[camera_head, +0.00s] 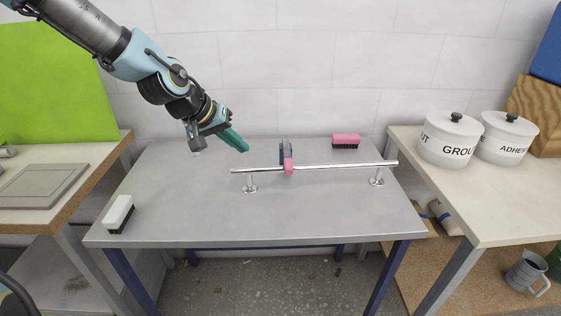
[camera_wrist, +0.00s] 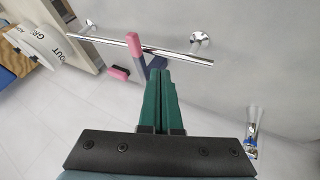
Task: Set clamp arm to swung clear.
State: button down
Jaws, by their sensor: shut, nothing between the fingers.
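The clamp sits on a chrome rail (camera_head: 335,166) that stands on two posts on the grey table. Its pink part (camera_head: 289,168) is at the rail, and a grey-blue part (camera_head: 285,147) stands up and back from it. In the wrist view the pink part (camera_wrist: 134,44) is across the rail (camera_wrist: 180,56), and the grey-blue part (camera_wrist: 155,63) lies just beyond my fingertips. I cannot tell which part is the clamp arm. My gripper (camera_head: 245,149), with green fingers, is shut and empty, left of the clamp and apart from it. The fingers (camera_wrist: 165,73) are together in the wrist view.
A pink brush (camera_head: 345,140) lies behind the rail and a white brush (camera_head: 119,212) at the table's front left. White pots (camera_head: 449,140) stand on the right bench (camera_head: 483,192). A board (camera_head: 38,186) lies on the left bench. The table's front middle is clear.

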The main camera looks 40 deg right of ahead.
aim_at(287, 154)
jog(key=s+d+f+p, duration=0.2)
jog(key=d+f+p, duration=0.1)
jog(key=d+f, duration=0.5)
jog(key=shift+s+d, duration=0.25)
jog(key=shift+d, duration=0.25)
jog(key=shift+s+f, duration=0.1)
dwell(0.4)
